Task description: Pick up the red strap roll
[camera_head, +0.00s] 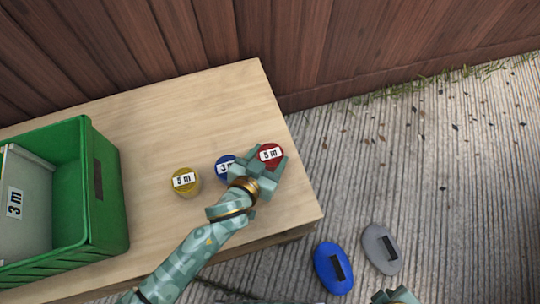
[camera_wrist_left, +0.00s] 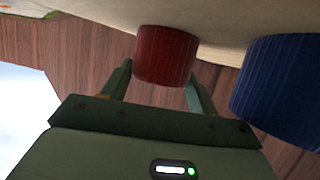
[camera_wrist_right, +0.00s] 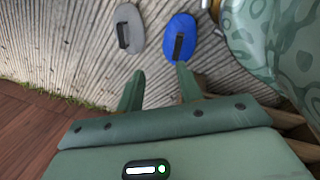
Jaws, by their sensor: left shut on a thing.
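The red strap roll (camera_head: 271,153), labelled 5 m, stands near the right end of the wooden table (camera_head: 170,110). My left gripper (camera_head: 268,168) is around it, one finger on each side, and is shut on it. In the left wrist view the red roll (camera_wrist_left: 166,54) sits between the fingertips of my left gripper (camera_wrist_left: 164,82), its base at the table top. My right gripper (camera_wrist_right: 160,82) is open and empty in the right wrist view, above the paved ground. In the head view only a small part of my right arm shows at the bottom edge.
A blue roll (camera_head: 224,167), partly hidden by my left gripper, stands close left of the red roll. A yellow roll (camera_head: 185,181) stands further left. A green crate (camera_head: 108,190) is at the table's left. Blue (camera_head: 333,268) and grey (camera_head: 382,248) pads lie on the ground. A wooden fence (camera_head: 330,40) stands behind.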

